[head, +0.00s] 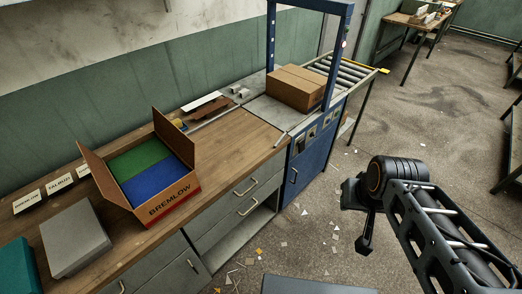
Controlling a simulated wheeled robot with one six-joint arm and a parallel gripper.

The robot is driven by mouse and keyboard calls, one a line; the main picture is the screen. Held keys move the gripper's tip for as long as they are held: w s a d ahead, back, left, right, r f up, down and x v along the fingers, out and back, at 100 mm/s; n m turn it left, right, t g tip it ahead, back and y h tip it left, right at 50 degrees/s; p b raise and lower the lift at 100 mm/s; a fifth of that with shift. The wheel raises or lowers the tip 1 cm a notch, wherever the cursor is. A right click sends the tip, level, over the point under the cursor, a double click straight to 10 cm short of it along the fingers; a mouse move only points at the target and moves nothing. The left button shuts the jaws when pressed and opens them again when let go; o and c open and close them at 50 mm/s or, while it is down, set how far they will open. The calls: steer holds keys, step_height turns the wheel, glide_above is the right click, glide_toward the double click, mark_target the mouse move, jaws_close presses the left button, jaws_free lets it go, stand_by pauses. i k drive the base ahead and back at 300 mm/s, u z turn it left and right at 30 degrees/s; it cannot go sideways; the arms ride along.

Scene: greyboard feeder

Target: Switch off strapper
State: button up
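The strapper (300,165) is a blue cabinet with a blue arch (271,45) over its worktop, at the end of the wooden bench. My gripper (364,246) hangs at the end of my arm over the floor, right of and apart from the strapper. Its fingers are too dark and small to read.
An open BREMLOW carton (170,205) with green and blue contents stands on the bench (228,150). Grey (75,238) and teal (22,268) blocks and name cards (60,184) lie left. A roller conveyor (350,72) extends behind the strapper. Paper scraps litter the otherwise open floor.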

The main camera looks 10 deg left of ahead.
mark_target(301, 142)
steer(key=u, duration=0.4)
steer(key=i, duration=1)
